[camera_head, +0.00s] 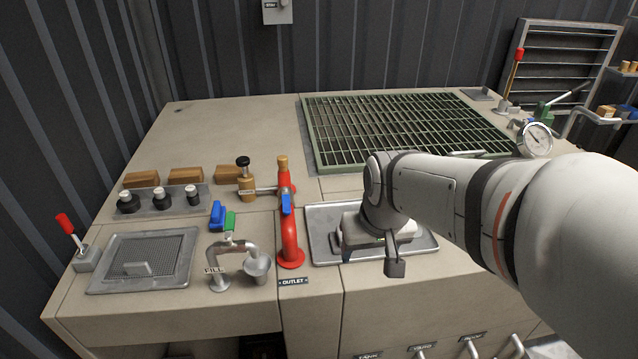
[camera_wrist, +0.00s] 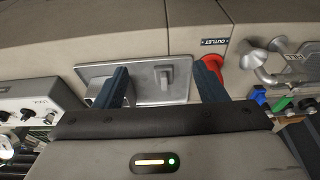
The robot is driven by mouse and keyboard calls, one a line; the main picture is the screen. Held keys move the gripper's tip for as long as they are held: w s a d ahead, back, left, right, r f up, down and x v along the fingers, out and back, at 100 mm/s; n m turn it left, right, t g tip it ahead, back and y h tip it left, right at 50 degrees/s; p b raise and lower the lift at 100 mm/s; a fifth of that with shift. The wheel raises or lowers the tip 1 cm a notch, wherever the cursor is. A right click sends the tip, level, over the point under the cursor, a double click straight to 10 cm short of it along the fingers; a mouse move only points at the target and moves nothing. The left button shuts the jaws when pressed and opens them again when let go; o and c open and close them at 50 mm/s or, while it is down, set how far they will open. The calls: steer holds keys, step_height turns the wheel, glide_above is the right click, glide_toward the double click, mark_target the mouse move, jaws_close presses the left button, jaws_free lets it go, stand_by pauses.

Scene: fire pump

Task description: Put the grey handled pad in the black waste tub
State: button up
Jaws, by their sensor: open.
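The grey pad with a raised handle (camera_wrist: 172,77) lies on a metal tray (camera_head: 323,252) set in the bench. The tray also shows in the wrist view (camera_wrist: 95,76). My gripper (camera_wrist: 158,84) is open, with the pad's handle seen between its two dark blue fingers. The handle looks nearer the right finger in that view. I cannot tell the height gap to the pad. In the head view my gripper (camera_head: 393,264) is over the tray and my arm covers most of what lies there. I cannot make out a black waste tub in either view.
The red outlet pipe (camera_head: 290,240) stands just left of the tray, beside the fill pipe (camera_head: 228,262). A mesh screen with its own handle (camera_head: 150,258) is at the left. A green grate (camera_head: 405,125) lies behind.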

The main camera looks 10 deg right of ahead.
steer(key=shift+o, duration=0.8)
steer(key=shift+t, duration=0.6)
steer(key=w+f+b, duration=0.1)
steer(key=w+f, duration=0.2)
steer(key=w, duration=0.3)
steer(key=w+f+b, duration=0.1)
steer(key=w+f, duration=0.3)
steer(key=w, duration=0.2)
steer(key=w+f+b, duration=0.1)
steer(key=w+f, duration=0.3)
steer(key=w, duration=0.2)
steer(key=shift+w+d+f, duration=0.2)
steer(key=shift+f, duration=0.05)
steer(key=x, duration=0.7)
steer(key=shift+w+a+f, duration=0.1)
steer(key=shift+a+f, duration=0.15)
steer(key=shift+f, duration=0.1)
steer(key=shift+r, duration=0.1)
steer(key=c, duration=1.1)
